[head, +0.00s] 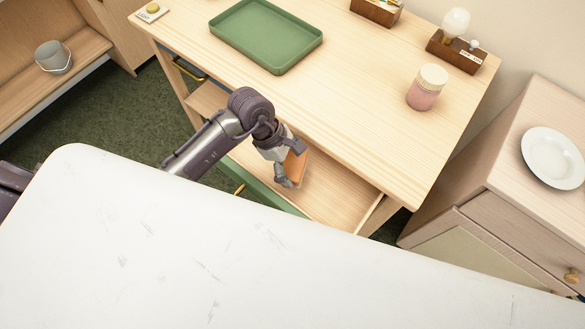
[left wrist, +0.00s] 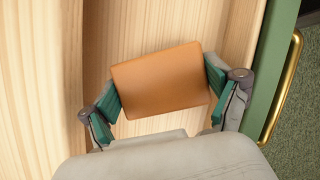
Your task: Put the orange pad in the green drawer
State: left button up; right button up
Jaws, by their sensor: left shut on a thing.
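The orange pad (head: 296,167) is held between the fingers of my left gripper (head: 290,170), which is shut on it. In the left wrist view the pad (left wrist: 160,80) sits flat-faced between the two teal-lined fingers. The green drawer (head: 262,187) is pulled out under the wooden desk, and its pale wooden inside shows below the gripper. In the left wrist view its green front (left wrist: 268,75) and brass handle stand to the right. The gripper and pad are over the open drawer; their height above its bottom is hard to tell. My right gripper is not in view.
The desk top (head: 350,110) overhangs the drawer's back. On it stand a green tray (head: 222,38), a pink jar (head: 424,92) and wooden boxes. A white counter (head: 180,240) fills the foreground, close to the drawer front. A cabinet with a white plate (head: 553,157) stands right.

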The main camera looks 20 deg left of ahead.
aim_at(292, 171)
pick_arm(q)
notch_tip(292, 171, down, 4)
jog(key=shift+r, duration=0.1)
jog(key=shift+f, duration=0.25)
jog(key=o, duration=0.8)
jog(key=shift+o, duration=0.2)
jog(key=shift+r, duration=0.1)
jog(key=shift+r, duration=0.25)
jog(key=v, duration=1.1)
jog(key=shift+a+r, duration=0.15)
jog(key=shift+r, duration=0.25)
